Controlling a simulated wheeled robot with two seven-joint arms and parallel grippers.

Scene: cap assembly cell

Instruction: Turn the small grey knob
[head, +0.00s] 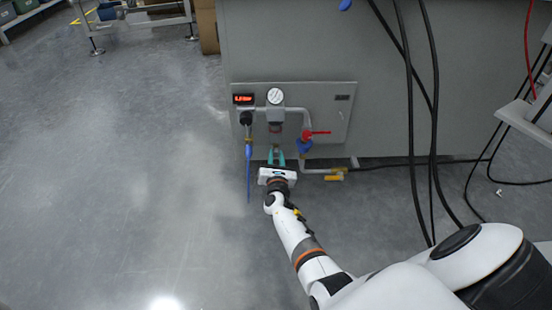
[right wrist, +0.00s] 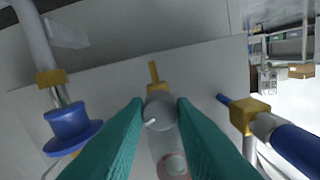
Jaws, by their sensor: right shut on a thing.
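The small grey knob (right wrist: 160,112) is round with a short white mark on its face. It sits in the middle of the right wrist view, below a brass fitting (right wrist: 155,78). My right gripper (right wrist: 158,115) has its teal fingers closed on both sides of the knob. In the head view, my right gripper (head: 276,159) is low in front of the grey panel (head: 332,98), below the pressure gauge (head: 275,96). There the fingers mostly hide the knob. My left gripper is not in view.
Left of the gripper are a lit red display (head: 244,99) and a hanging blue hose (head: 249,170). Black cables (head: 409,120) hang farther right. The floor at left is clear.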

